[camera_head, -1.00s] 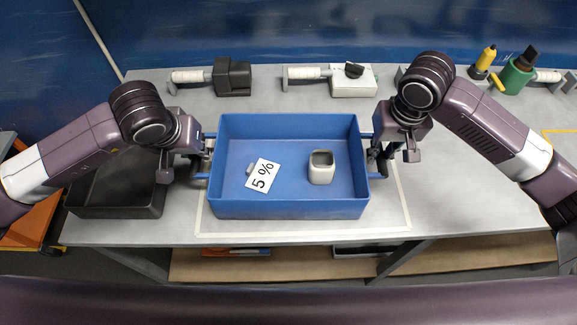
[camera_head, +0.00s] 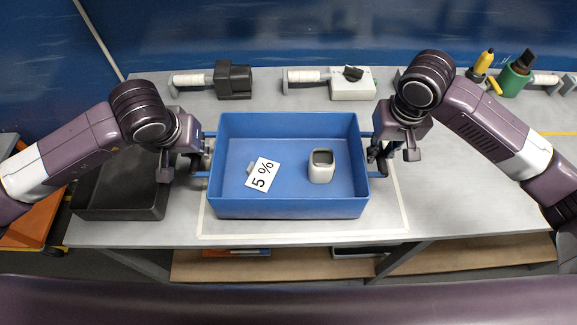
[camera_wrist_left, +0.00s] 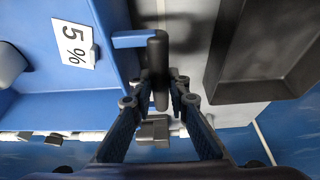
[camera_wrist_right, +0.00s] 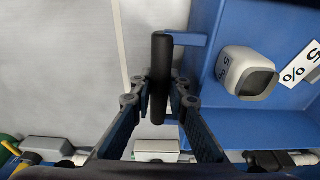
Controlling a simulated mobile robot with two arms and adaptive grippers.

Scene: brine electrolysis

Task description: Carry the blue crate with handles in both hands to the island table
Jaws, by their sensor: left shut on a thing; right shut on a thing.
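The blue crate (camera_head: 288,208) is in the middle of the head view, level, over the front of the grey table. It holds a white square-mouthed container (camera_head: 321,166) and a "5 %" label (camera_head: 262,174). My left gripper (camera_head: 203,158) is shut on the crate's left handle; its dark grip bar (camera_wrist_left: 158,60) lies between the fingers in the left wrist view. My right gripper (camera_head: 379,156) is shut on the right handle, whose dark bar (camera_wrist_right: 161,70) shows in the right wrist view. The crate's underside is hidden.
A black tray (camera_head: 115,213) lies close left of the crate. A black device (camera_head: 234,82), a white device (camera_head: 352,84) and a green holder (camera_head: 514,80) stand along the back. The table (camera_head: 470,180) is clear to the right. A pale outline surrounds the crate.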

